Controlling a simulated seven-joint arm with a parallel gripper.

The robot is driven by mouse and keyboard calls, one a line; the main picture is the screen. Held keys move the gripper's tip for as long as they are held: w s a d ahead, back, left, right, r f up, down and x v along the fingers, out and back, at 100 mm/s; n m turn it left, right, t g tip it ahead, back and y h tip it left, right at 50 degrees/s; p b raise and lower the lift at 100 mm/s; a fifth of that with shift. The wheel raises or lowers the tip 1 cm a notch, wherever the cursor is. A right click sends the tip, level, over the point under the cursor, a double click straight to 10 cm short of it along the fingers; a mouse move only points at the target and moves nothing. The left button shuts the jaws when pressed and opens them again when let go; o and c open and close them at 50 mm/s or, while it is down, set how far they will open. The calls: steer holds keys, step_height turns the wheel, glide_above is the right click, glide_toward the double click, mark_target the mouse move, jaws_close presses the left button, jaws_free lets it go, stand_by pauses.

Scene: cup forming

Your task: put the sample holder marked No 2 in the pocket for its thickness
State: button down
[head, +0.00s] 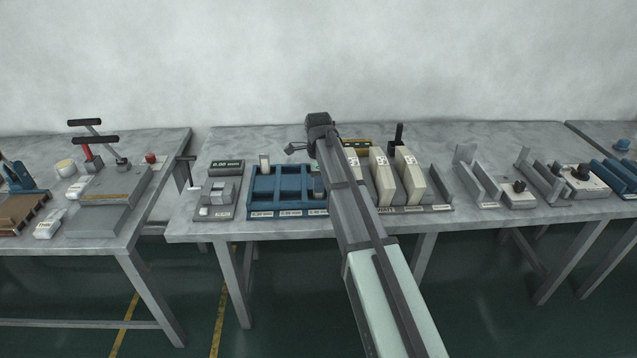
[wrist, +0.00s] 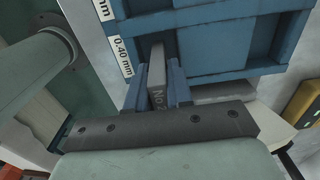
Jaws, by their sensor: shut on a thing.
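My gripper (wrist: 157,88) is shut on a grey sample holder (wrist: 156,97); its lettering starts with "No" and the rest is partly hidden. The blue tray (wrist: 225,72) lies beyond the fingers in the wrist view. The holder's far end is over or in the part of the tray beside the "0.40 mm" label (wrist: 123,57); I cannot tell how deep. In the head view the blue tray (head: 276,196) has several pockets with labels on its front edge. My arm hides its right end and most of the gripper there.
A grey gauge (head: 218,192) with a display (head: 227,167) stands left of the tray. A pale upright piece (head: 264,161) stands at the tray's back. Right of my arm is a rack with cream upright blocks (head: 409,175). Bare tabletop lies behind the tray.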

steer(key=c, duration=1)
jaws_free()
steer(key=shift+f, duration=0.1)
step_height(320, 180, up, 12)
steer(key=shift+r, duration=0.15)
